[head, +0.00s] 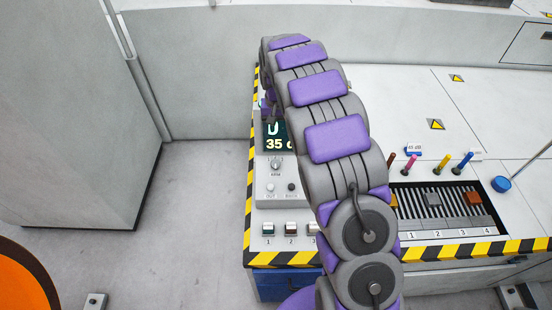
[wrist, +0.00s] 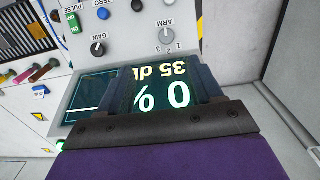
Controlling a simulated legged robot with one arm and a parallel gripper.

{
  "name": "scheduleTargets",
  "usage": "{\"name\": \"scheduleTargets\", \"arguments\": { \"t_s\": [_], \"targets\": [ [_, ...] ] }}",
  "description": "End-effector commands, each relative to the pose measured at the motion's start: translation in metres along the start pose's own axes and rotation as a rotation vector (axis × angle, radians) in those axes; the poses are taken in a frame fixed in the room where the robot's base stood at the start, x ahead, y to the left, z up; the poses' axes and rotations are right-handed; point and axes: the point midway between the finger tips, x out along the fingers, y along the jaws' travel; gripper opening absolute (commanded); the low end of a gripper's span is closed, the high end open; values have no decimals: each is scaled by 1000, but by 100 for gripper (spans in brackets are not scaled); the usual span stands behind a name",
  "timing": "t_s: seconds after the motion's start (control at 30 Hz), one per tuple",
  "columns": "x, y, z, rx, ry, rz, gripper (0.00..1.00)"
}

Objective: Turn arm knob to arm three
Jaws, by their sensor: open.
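The arm knob (wrist: 166,35) is a small round grey knob on the white panel, with the label ARM and the numbers 1, 2 and 3 around it in the wrist view. Which number it points at is too small to tell. In the head view a small knob labelled ARM (head: 276,164) stands below the display. My gripper (wrist: 163,78) is open and empty in the wrist view. Its dark fingers stand in front of the display (wrist: 160,95), apart from the knob. In the head view my arm hides most of the gripper.
The gain knob (wrist: 98,49) and a zero knob (wrist: 103,13) are close by on the same panel. Coloured pegs (head: 442,164) and a slotted tray with numbers (head: 436,227) are at the right of the bench. Clear floor (head: 195,200) lies to the left.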

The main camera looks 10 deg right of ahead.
Motion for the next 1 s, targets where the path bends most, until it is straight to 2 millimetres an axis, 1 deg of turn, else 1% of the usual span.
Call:
{"name": "scheduleTargets", "arguments": {
  "t_s": [0.03,0.1,0.2,0.37,0.47,0.57,0.8,1.0],
  "targets": [
    [4,-2,-7,-1,1,-5,65],
    [10,-4,-13,-1,2,-11,65],
    [14,-4,-19,0,4,-18,65],
    [21,-1,-23,1,4,-24,65],
    [31,-2,-23,1,2,-24,65],
    [47,-5,-23,0,3,-21,65],
    [94,-10,-22,0,6,-18,65],
    [135,-8,-22,0,2,-20,65]
  ]
}}
